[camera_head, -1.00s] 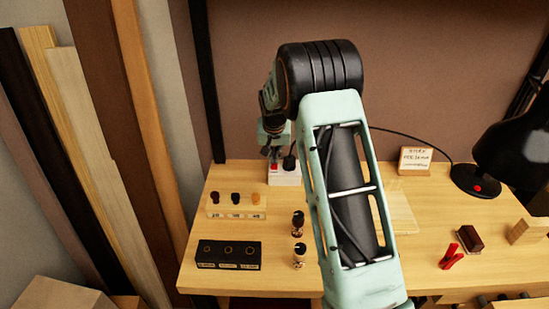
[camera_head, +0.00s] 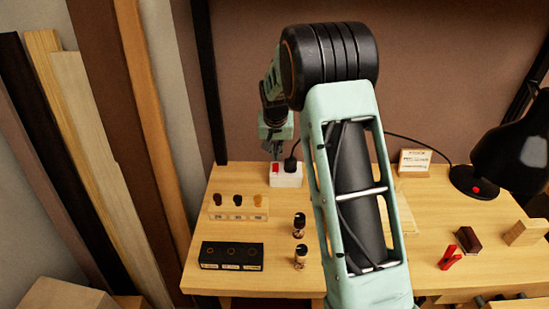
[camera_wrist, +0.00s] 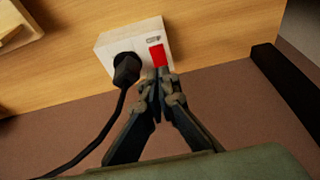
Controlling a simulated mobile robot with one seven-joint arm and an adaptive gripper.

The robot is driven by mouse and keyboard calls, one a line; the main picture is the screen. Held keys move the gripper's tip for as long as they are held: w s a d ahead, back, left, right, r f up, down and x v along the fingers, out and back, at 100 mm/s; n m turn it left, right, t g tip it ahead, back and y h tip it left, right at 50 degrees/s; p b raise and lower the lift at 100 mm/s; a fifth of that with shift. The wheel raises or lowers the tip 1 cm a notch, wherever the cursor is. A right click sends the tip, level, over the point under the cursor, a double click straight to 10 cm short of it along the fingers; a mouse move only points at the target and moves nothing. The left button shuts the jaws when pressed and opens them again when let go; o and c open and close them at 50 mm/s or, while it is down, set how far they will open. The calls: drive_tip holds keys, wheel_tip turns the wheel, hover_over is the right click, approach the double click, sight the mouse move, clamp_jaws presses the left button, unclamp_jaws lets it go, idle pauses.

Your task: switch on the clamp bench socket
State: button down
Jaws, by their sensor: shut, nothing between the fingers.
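The clamp bench socket is a white block (camera_head: 287,179) at the back edge of the bench, with a red switch (camera_head: 276,168) on its left and a black plug (camera_head: 290,166) in it. In the wrist view the socket (camera_wrist: 104,45) carries the red switch (camera_wrist: 158,55) beside the black plug (camera_wrist: 127,68). My gripper (camera_wrist: 167,76) is shut and empty, its tips close by the red switch in that view. In the head view my gripper (camera_head: 274,154) appears just above the switch. I cannot tell whether it touches the switch.
A black cable (camera_wrist: 108,128) runs from the plug. On the bench are a small rack (camera_head: 240,213), a black box (camera_head: 231,255), two small bottles (camera_head: 299,240), a lamp (camera_head: 476,182), a sign (camera_head: 414,162) and a red clip (camera_head: 450,256). My arm hides the bench's middle.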

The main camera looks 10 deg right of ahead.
drive_tip(key=v, duration=0.9)
drive_tip(key=shift+b, duration=0.3)
drive_tip(key=shift+s, duration=0.1)
drive_tip(key=w+r+b, duration=0.1)
drive_tip(key=b, duration=0.2)
drive_tip(key=shift+w+b, duration=0.15)
drive_tip(key=shift+b, duration=0.25)
drive_tip(key=shift+f, duration=0.2)
approach(275, 164)
drive_tip(key=x, duration=0.5)
drive_tip(key=shift+w+d+f, duration=0.1)
drive_tip(key=shift+w+f, duration=0.05)
drive_tip(key=shift+w, duration=0.05)
drive_tip(key=shift+w+f, duration=0.1)
drive_tip(key=shift+f, duration=0.5)
